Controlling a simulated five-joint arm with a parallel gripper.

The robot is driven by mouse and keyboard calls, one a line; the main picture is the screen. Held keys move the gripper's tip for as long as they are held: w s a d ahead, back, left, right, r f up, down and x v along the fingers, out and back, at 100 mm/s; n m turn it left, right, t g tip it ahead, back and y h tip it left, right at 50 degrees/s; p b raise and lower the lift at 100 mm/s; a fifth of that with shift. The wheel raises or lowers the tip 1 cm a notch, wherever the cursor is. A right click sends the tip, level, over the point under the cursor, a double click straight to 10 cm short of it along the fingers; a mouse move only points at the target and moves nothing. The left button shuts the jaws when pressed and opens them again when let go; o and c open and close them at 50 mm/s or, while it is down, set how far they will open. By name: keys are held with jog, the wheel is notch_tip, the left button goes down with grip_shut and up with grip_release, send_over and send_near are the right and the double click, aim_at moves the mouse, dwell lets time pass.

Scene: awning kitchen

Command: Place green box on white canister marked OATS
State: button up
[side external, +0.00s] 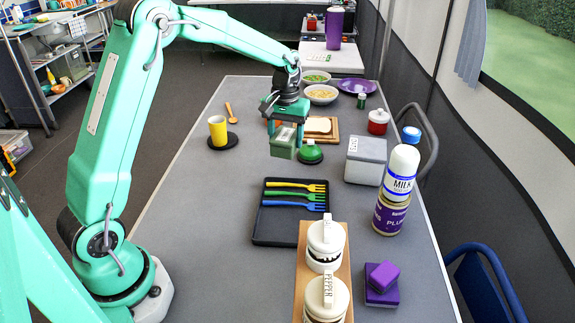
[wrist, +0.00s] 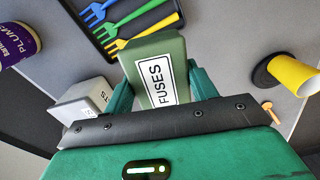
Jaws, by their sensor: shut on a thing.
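My gripper (side external: 287,128) is shut on the green box (side external: 282,145) and holds it over the table's middle, above and left of the white canister. In the wrist view the green box (wrist: 158,72) sits between the green fingers and shows a white label reading FUSES.
A green round-knobbed item (side external: 311,153) stands right beside the held box. A red jar (side external: 378,122) is behind the canister, and a milk bottle (side external: 401,168) stands to its right. A black tray (side external: 262,225) with forks lies in front. A yellow cup (side external: 217,130) is at left.

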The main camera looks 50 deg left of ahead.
jog(key=w+d+r+n, duration=0.1)
jog(key=w+d+r, duration=0.1)
jog(key=w, duration=0.3)
jog(key=w+d+r, duration=0.2)
jog(key=w+r, duration=0.1)
jog(key=w, duration=0.2)
notch_tip(320, 180, up, 4)
jog(key=n, duration=0.2)
send_over(358, 152)
jog(key=shift+d+r, duration=0.1)
jog(key=shift+r, duration=0.05)
dwell(0.4)
jog(key=shift+f, duration=5)
jog(key=shift+s+f, duration=0.1)
jog(key=shift+f, duration=0.05)
jog(key=o, duration=1.1)
jog(key=shift+c, duration=0.2)
